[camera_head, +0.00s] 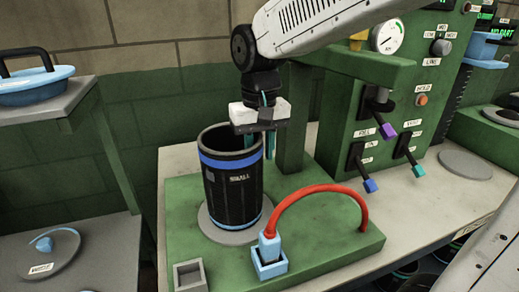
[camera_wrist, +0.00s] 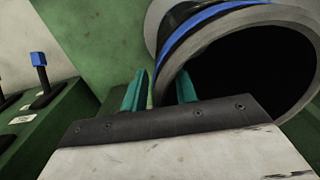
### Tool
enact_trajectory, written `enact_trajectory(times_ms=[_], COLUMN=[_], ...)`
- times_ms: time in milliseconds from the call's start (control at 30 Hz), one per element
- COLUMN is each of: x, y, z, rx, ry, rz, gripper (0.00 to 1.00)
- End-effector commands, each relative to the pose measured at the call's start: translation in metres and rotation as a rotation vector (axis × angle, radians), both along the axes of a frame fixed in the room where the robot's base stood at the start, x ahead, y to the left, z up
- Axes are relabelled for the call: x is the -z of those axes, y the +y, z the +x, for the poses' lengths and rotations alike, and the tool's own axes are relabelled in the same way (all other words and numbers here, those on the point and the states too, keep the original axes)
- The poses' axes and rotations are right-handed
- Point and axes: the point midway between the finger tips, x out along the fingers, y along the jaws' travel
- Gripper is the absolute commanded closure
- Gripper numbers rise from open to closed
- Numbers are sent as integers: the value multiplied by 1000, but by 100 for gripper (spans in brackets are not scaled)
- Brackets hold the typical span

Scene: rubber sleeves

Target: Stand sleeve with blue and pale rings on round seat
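The black sleeve (camera_head: 222,195) stands upright on the round grey seat (camera_head: 234,236) of the green fixture, open end up. My gripper (camera_head: 259,146) is at the sleeve's right rim, pointing down. In the wrist view my gripper (camera_wrist: 161,90) has its teal fingers apart, one outside the wall and one over the opening. A gap shows beside the outer finger.
A red hose arch (camera_head: 318,190) with a blue fitting (camera_head: 269,256) stands right of the sleeve. A small grey square socket (camera_head: 189,275) is in front. A green panel (camera_head: 380,125) with gauge and levers stands behind right. A blue lidded pan (camera_head: 36,82) sits on a left shelf.

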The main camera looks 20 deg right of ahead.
Motion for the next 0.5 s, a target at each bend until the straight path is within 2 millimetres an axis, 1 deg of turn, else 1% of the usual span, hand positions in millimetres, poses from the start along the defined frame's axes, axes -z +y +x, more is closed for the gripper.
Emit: enact_trajectory(times_ms=[67, 167, 400, 500], x=[-7, -22, -75, -94], y=[0, 0, 0, 0], z=[0, 1, 1, 1], rx=[0, 0, 0, 0], ry=[-3, -5, -5, -4], rz=[1, 1, 1, 1], gripper=[71, 71, 71, 71])
